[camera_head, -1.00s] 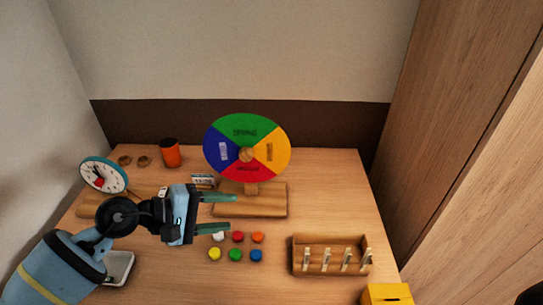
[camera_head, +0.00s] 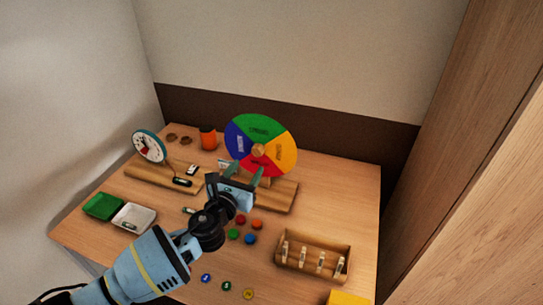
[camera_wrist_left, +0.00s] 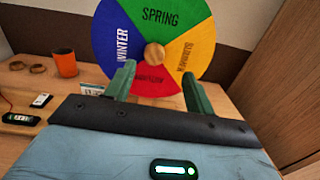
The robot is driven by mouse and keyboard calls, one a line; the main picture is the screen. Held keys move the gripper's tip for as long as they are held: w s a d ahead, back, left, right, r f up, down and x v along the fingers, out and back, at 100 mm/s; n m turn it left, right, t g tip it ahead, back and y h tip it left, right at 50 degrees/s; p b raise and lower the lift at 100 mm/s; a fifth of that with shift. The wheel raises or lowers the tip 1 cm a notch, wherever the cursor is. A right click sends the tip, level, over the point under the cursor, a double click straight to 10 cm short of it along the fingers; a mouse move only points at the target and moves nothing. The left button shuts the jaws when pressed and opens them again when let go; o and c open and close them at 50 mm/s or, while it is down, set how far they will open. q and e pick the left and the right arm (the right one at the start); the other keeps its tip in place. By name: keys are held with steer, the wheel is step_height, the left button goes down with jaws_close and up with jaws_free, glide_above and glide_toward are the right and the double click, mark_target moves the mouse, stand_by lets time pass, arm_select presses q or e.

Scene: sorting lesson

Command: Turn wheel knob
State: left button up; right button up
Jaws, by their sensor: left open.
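The season wheel (camera_head: 262,132) stands upright on a wooden base (camera_head: 284,194) on the table, with green, yellow, red and blue sectors. Its round wooden knob (camera_head: 258,151) sits at the centre. The wheel also shows in the left wrist view (camera_wrist_left: 158,18), with the knob (camera_wrist_left: 154,56) near the middle. My left gripper (camera_head: 243,173) is open in front of the wheel's lower part. In the left wrist view its two green fingers (camera_wrist_left: 156,80) stand apart, with the knob seen above and between their tips. They appear apart from the knob. My right gripper is not in view.
A clock (camera_head: 149,146), an orange cup (camera_head: 208,138) and two brown rings (camera_head: 179,138) stand at the back left. Green (camera_head: 103,206) and white (camera_head: 134,217) trays lie at left. Coloured buttons (camera_head: 250,239) and a wooden peg box (camera_head: 313,259) are in front.

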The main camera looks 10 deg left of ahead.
mark_target(256, 152)
arm_select(q)
steer(key=shift+n+y, duration=0.3)
steer(key=w, duration=0.4)
steer(key=w+b, duration=0.1)
steer(key=w, duration=0.1)
steer(key=shift+w+d+f, duration=0.35)
steer(key=shift+d+f, duration=0.05)
steer(key=shift+w+d+r, duration=0.1)
steer(key=shift+w, duration=0.4)
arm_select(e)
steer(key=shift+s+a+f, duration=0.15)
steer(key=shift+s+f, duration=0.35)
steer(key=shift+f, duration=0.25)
arm_select(q)
steer(key=c, duration=1)
steer(key=shift+o, duration=0.2)
